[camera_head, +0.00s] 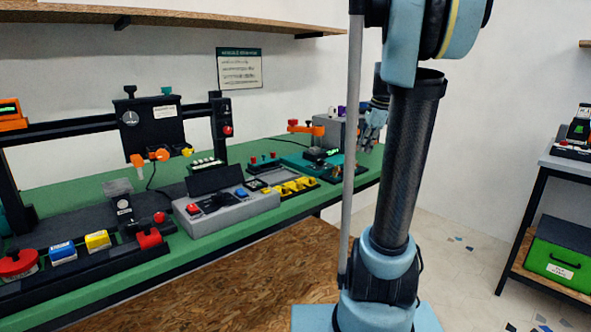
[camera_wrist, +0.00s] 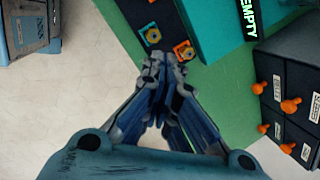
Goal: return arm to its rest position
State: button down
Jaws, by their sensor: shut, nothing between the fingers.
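My gripper (camera_head: 374,128) shows in the head view partly behind my dark arm tube, near the far right end of the green bench. In the wrist view my gripper (camera_wrist: 163,64) is shut and empty, with its blue fingers meeting at the tips. Below the fingertips are the green bench top (camera_wrist: 225,95) and its edge. My arm stands upright in the right half of the head view, bent at a joint near the top. Part of the gripper is hidden there.
The bench holds a black gantry (camera_head: 150,125), a grey button box (camera_head: 225,208) and yellow pieces (camera_head: 295,186). Dark drawers with orange knobs (camera_wrist: 284,95) lie right of my fingers. A shelf (camera_head: 180,20) runs above. A side rack with a green box (camera_head: 560,262) stands right.

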jog(key=s+a+f+n, duration=0.2)
jog(key=s+f+n, duration=0.4)
jog(key=s, duration=0.3)
jog(key=s+a+f+n+h, duration=0.1)
jog(key=s+a+f+n, duration=0.1)
jog(key=s+f+n, duration=0.4)
jog(key=s+a+f+n, duration=0.2)
jog(key=s+f+n, duration=0.4)
jog(key=s, duration=0.8)
notch_tip(320, 180, down, 2)
jog(key=shift+a+f+h, duration=0.15)
jog(key=shift+h, duration=0.25)
